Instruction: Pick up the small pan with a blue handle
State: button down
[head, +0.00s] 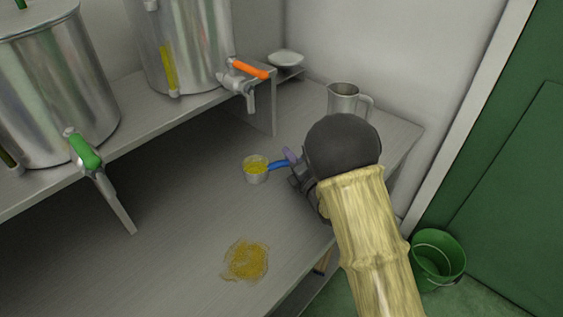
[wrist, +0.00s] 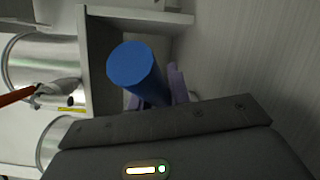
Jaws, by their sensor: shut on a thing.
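The small pan (head: 256,171) is a little metal pan with yellow contents and a blue handle (head: 279,164) that points right. It appears just above or on the grey worktop; I cannot tell which. The pan's bowl is hidden in the wrist view.
Two steel tanks (head: 185,45) with an orange and a green tap stand on a raised shelf (head: 140,92). A metal jug (head: 343,100) stands behind my gripper. A yellow spill (head: 245,260) lies on the front worktop. A green bucket (head: 437,262) is on the floor at right.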

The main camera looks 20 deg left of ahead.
jog(key=shift+r, duration=0.15)
notch_tip(320, 180, up, 18)
jog(key=p, duration=0.4)
jog(key=shift+p, duration=0.4)
dwell(0.4)
jog(key=shift+a+p, duration=0.1)
jog(key=shift+p, duration=0.25)
dwell(0.5)
